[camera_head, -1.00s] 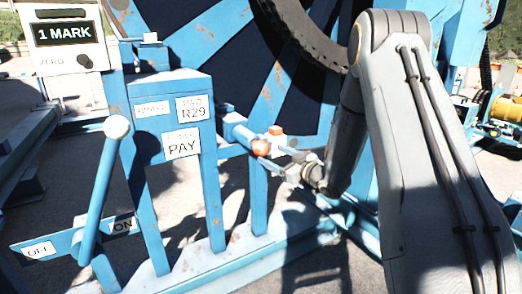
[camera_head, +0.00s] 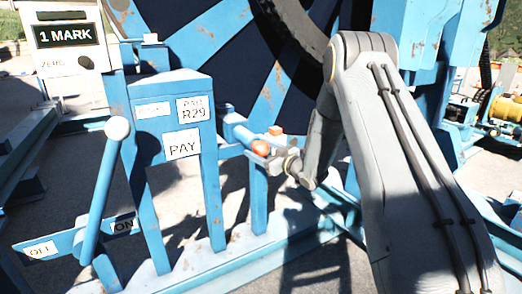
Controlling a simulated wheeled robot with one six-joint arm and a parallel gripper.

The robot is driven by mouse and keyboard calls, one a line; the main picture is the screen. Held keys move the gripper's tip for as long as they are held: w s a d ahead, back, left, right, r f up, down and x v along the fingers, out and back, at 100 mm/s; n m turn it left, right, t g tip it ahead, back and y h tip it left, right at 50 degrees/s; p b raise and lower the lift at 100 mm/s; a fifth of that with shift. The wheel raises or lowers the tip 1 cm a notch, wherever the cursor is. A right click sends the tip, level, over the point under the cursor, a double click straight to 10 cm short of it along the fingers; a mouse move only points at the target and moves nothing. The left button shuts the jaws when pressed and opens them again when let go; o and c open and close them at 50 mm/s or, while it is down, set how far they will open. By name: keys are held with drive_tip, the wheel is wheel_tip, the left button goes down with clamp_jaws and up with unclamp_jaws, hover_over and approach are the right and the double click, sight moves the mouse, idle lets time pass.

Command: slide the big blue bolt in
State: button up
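The big blue bolt (camera_head: 237,133) is a thick blue bar beside the blue control post, in front of the reel. An orange knob (camera_head: 260,148) and an orange block (camera_head: 275,130) show at its right end. My gripper (camera_head: 277,160) is at the end of my grey arm, close beside the orange knob. Whether its fingers touch the knob, and how wide they stand, is too small to tell.
A white-knobbed blue lever (camera_head: 117,128) stands at the left, near ON and OFF plates. The control post (camera_head: 170,110) carries several labels, including PAY and R29. A counter box (camera_head: 66,45) reads 1 MARK. The large reel (camera_head: 215,45) fills the back.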

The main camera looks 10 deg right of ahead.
sight(248, 138)
drive_tip(key=c, duration=1.4)
drive_tip(key=b+x, duration=0.2)
drive_tip(key=x, duration=0.1)
drive_tip(key=d+b+x, duration=0.1)
drive_tip(key=x, duration=0.2)
drive_tip(key=w+b+x, duration=0.1)
drive_tip(key=b+x, duration=0.1)
drive_tip(key=x, duration=0.2)
drive_tip(key=shift+d+f+b, duration=0.15)
drive_tip(key=shift+d+b, duration=0.2)
drive_tip(key=shift+d, duration=0.05)
drive_tip(key=shift+w, duration=0.25)
drive_tip(key=shift+a+r, duration=0.1)
drive_tip(key=shift+r, duration=0.15)
drive_tip(key=o, duration=1.5)
drive_tip(key=shift+w, duration=0.1)
